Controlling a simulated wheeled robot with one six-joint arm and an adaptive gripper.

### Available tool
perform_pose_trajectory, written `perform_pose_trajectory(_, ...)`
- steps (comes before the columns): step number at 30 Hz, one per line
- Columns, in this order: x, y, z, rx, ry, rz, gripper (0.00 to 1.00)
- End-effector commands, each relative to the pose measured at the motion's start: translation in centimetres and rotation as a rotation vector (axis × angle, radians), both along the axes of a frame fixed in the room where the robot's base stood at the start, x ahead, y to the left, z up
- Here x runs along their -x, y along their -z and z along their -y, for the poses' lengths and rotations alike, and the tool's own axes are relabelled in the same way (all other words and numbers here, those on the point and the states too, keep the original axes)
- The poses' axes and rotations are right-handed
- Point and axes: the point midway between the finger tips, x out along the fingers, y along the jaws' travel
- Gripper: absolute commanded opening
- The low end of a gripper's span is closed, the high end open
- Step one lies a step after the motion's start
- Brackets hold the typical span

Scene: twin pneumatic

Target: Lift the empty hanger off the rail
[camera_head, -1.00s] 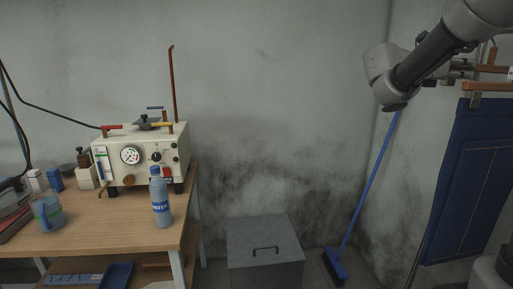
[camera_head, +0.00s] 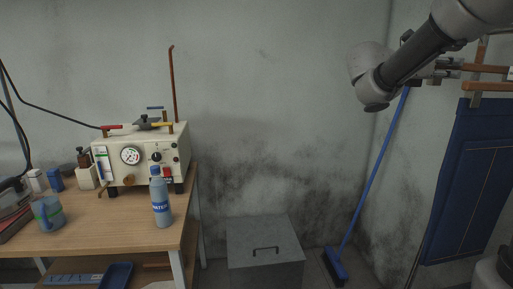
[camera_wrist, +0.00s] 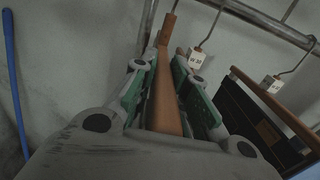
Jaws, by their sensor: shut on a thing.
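My gripper (camera_wrist: 165,95) is shut on a bare wooden hanger (camera_wrist: 166,75), whose bar runs lengthwise between the green-padded fingers. No garment shows on this hanger. In the head view my gripper (camera_head: 447,72) is at the upper right, with the hanger bar (camera_head: 485,68) extending right from it. The metal rail (camera_wrist: 262,20) crosses the top right of the wrist view. A wire hook with a white tag (camera_wrist: 196,58) shows just beyond the fingers. I cannot tell whether the held hanger's hook touches the rail.
A second wooden hanger (camera_wrist: 270,100) with a dark garment (camera_wrist: 262,128) is close on the right. The garment shows as blue cloth (camera_head: 470,180) in the head view. A blue broom (camera_head: 372,180) leans in the corner. A grey box (camera_head: 264,250) and a workbench (camera_head: 120,215) are left.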

Motion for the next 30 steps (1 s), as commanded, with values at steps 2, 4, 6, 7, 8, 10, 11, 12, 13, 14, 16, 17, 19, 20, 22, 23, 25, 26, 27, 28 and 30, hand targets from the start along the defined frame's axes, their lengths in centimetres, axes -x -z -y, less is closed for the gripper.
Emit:
perform_pose_trajectory(2,0.0,0.0,-0.6,0.000,-0.002,0.000,0.00)
perform_pose_trajectory(4,0.1,0.0,-1.0,0.001,-0.003,0.000,0.00)
perform_pose_trajectory(6,0.2,0.0,-1.5,0.001,-0.002,0.000,0.00)
perform_pose_trajectory(7,0.2,0.0,-1.7,0.001,-0.001,0.000,0.00)
perform_pose_trajectory(8,0.3,0.0,-1.9,0.000,-0.002,0.000,0.00)
perform_pose_trajectory(10,0.3,0.0,-2.3,0.000,-0.003,0.000,0.00)
perform_pose_trajectory(11,0.3,0.0,-2.5,0.000,-0.002,0.000,0.00)
perform_pose_trajectory(12,0.4,0.0,-2.8,0.001,-0.002,0.000,0.00)
perform_pose_trajectory(13,0.4,0.0,-3.0,0.001,-0.002,0.000,0.00)
perform_pose_trajectory(14,0.4,0.0,-3.2,0.001,-0.002,0.000,0.00)
perform_pose_trajectory(16,0.5,0.0,-3.6,0.000,-0.002,0.000,0.00)
perform_pose_trajectory(17,0.5,0.0,-3.8,0.000,-0.002,0.000,0.00)
perform_pose_trajectory(19,0.6,0.0,-4.2,0.000,-0.001,0.000,0.00)
perform_pose_trajectory(20,0.6,0.0,-4.3,0.001,-0.001,0.000,0.00)
perform_pose_trajectory(22,0.6,0.0,-4.4,0.001,-0.001,0.000,0.00)
perform_pose_trajectory(23,0.6,0.0,-4.5,0.001,-0.001,0.000,0.00)
perform_pose_trajectory(25,0.6,0.0,-4.5,0.001,0.000,0.000,0.00)
perform_pose_trajectory(26,0.6,0.0,-4.5,0.001,0.000,0.000,0.00)
perform_pose_trajectory(27,0.6,0.0,-4.5,0.001,0.000,0.000,0.00)
perform_pose_trajectory(28,0.6,0.0,-4.5,0.001,0.000,0.000,0.00)
perform_pose_trajectory(30,0.6,0.0,-4.5,0.001,0.000,0.000,0.00)
